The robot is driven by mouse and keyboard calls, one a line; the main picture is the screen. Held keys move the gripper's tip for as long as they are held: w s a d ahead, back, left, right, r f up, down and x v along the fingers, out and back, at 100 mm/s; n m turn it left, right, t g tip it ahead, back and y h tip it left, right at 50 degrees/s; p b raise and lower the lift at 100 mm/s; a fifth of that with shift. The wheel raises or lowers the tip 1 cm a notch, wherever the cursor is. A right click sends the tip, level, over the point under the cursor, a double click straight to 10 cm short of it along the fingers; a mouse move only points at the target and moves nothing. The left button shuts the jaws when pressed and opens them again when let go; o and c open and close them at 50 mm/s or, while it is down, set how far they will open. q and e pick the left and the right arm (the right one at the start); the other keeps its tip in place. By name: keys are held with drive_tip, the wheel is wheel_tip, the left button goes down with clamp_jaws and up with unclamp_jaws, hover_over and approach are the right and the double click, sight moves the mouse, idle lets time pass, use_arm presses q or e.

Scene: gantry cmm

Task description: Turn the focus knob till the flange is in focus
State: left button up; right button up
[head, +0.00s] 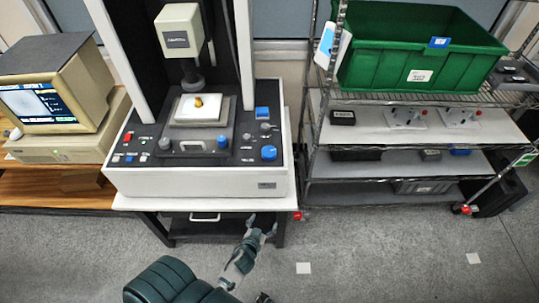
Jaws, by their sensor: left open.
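The measuring machine (200,180) stands on a bench, with a dark control panel on its front. A large blue knob (269,153) is at the panel's right, and a smaller blue knob (222,142) is below the stage; labels are too small to tell which is the focus knob. A small brass-coloured part, likely the flange (198,101), sits on the pale stage (215,112) under the optical head (181,34). The monitor (40,103) shows a pale round shape, sharpness unclear. My left gripper (262,225) is open and empty, in front of and below the machine, apart from the knobs.
A wire shelf rack (420,98) stands right of the machine, with a green crate (420,45) on top and fixtures lower down. A wooden desk (50,187) holds the monitor at left. The grey floor (380,250) in front is mostly clear.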

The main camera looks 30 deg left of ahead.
use_arm(q)
drive_tip(key=w+a+r+n+t+y, duration=0.1)
drive_tip(key=a+r+n+t+y, duration=0.2)
drive_tip(key=r, duration=1.7)
drive_tip(key=m+t, duration=0.1)
approach(267, 157)
drive_tip(key=p+x, duration=0.1)
drive_tip(key=x, duration=1.1)
drive_tip(key=shift+f+p, duration=0.15)
drive_tip(key=shift+p, duration=0.25)
use_arm(e)
drive_tip(key=shift+s+d+r, duration=0.15)
drive_tip(key=shift+s+r, duration=0.1)
drive_tip(key=shift+s, duration=0.2)
drive_tip(key=shift+s+d+r, duration=0.1)
drive_tip(key=shift+s+r, duration=0.15)
drive_tip(key=shift+s, duration=0.2)
use_arm(q)
drive_tip(key=shift+c, duration=0.2)
drive_tip(key=c, duration=1.1)
